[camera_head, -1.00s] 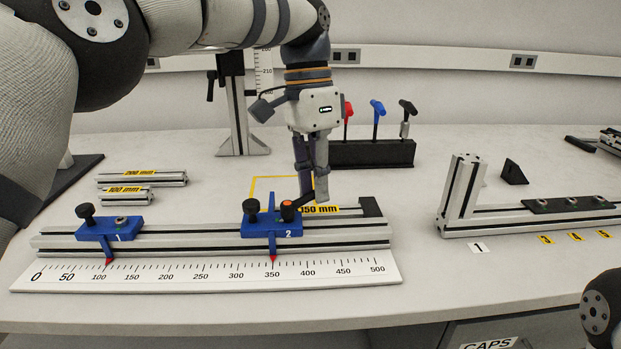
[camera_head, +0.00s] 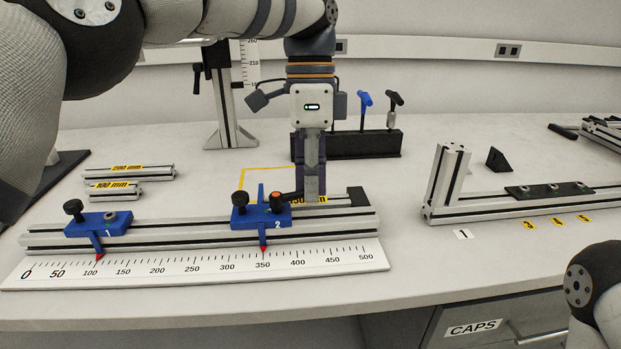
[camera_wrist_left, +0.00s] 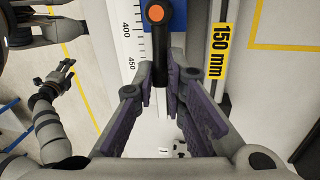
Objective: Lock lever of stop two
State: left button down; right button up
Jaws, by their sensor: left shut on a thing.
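Stop two (camera_head: 262,217) is a blue block marked 2 on the aluminium rail (camera_head: 340,223), with its red pointer near 350 on the scale. Its lock lever (camera_head: 277,200) has an orange round pivot and a dark arm that points right. In the left wrist view the lever (camera_wrist_left: 158,45) runs from the orange pivot down between my fingertips. My left gripper (camera_head: 311,195) points down over the rail, right of the stop, shut on the lever's end. My right gripper (camera_wrist_left: 66,76) shows small in the left wrist view, empty, its fingers apart.
Stop one (camera_head: 98,223) sits on the rail's left part, near 100. Loose profiles (camera_head: 128,178) lie behind it. A black rack (camera_head: 365,144) with T-handled tools stands behind my gripper. Another profile assembly (camera_head: 520,195) lies to the right. Clear tabletop lies between it and the rail.

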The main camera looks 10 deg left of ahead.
pick_arm(q)
jog(key=c, duration=1.6)
grip_release()
jog(key=shift+c, duration=0.2)
